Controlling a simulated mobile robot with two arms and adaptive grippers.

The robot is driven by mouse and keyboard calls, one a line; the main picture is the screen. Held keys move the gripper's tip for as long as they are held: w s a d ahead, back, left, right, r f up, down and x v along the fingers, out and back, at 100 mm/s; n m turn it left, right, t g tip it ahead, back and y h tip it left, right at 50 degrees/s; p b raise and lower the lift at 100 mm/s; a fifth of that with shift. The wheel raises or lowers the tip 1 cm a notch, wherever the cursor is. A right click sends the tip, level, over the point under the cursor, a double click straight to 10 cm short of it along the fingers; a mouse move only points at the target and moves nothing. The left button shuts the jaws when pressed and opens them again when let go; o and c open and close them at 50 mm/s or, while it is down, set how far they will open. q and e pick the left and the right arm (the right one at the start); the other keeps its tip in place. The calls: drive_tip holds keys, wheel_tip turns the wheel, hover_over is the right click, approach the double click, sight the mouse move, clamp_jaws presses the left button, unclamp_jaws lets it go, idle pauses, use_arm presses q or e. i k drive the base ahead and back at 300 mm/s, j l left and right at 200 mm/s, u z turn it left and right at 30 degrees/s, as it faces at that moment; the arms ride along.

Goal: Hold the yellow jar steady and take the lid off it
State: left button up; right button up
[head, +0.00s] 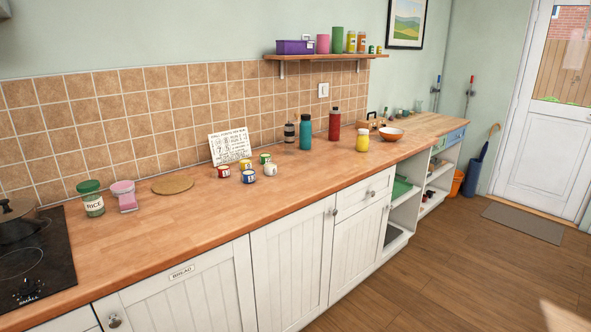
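The yellow jar (362,141) stands upright on the wooden counter, toward the right part of the worktop and near its front edge. It has a pale lid (363,131) on top. A red bottle stands behind it to the left, apart from it, and an orange bowl is to its right. Neither of my grippers shows in the head view, so nothing of mine is seen touching the jar.
The red bottle (334,124), teal bottle (305,132) and orange bowl (391,134) stand near the jar. Several small tins (249,176) sit further left. The counter (325,168) in front of the bottles is clear. Open floor (440,260) lies before the cupboards.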

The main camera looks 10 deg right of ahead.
sight(362, 142)
drive_tip(key=i+l+z, duration=0.2)
drive_tip(key=z, duration=0.2)
drive_tip(key=i+z, duration=1.15)
drive_tip(key=k, duration=0.1)
